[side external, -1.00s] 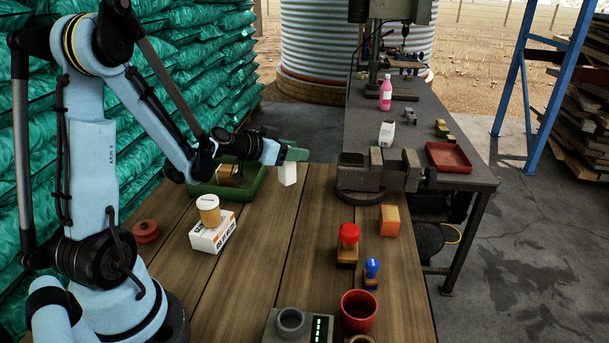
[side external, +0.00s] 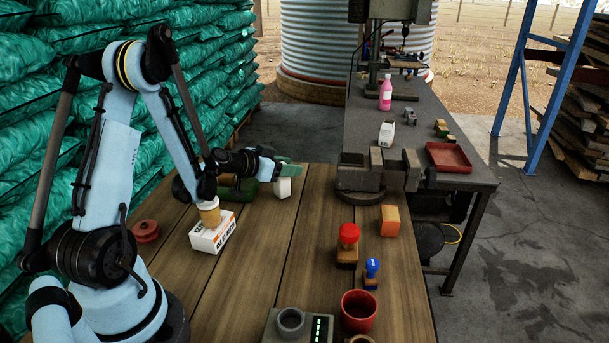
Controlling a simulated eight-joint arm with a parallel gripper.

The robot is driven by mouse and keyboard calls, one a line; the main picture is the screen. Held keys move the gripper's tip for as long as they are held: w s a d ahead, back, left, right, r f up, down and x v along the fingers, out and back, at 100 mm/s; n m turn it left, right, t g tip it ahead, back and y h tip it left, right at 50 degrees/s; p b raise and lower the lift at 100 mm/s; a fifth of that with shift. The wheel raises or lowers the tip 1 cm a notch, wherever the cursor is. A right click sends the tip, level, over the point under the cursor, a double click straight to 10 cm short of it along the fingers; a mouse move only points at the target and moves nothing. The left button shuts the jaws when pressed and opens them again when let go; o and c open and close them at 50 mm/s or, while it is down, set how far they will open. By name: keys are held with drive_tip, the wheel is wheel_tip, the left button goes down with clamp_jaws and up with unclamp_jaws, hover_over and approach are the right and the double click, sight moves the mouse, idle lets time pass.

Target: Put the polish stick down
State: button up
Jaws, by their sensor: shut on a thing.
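The polish stick, a short white block (side external: 283,187), hangs below the green fingers of my gripper (side external: 288,171). My gripper is shut on its upper part. The stick is near the far edge of the wooden table (side external: 262,245), just right of the green tray (side external: 246,195). Its lower end is close to the table top; I cannot tell whether it touches. My arm hides much of the tray and what lies in it.
A red spool (side external: 145,231) lies further left. Red-topped (side external: 348,245) and blue-topped (side external: 371,272) stamps, an orange block (side external: 389,221) and a red cup (side external: 358,312) stand right. Mid-table is clear.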

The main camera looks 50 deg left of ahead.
drive_tip(key=o, duration=1.1)
drive_tip(key=v, duration=1.2)
drive_tip(key=shift+r, duration=0.1)
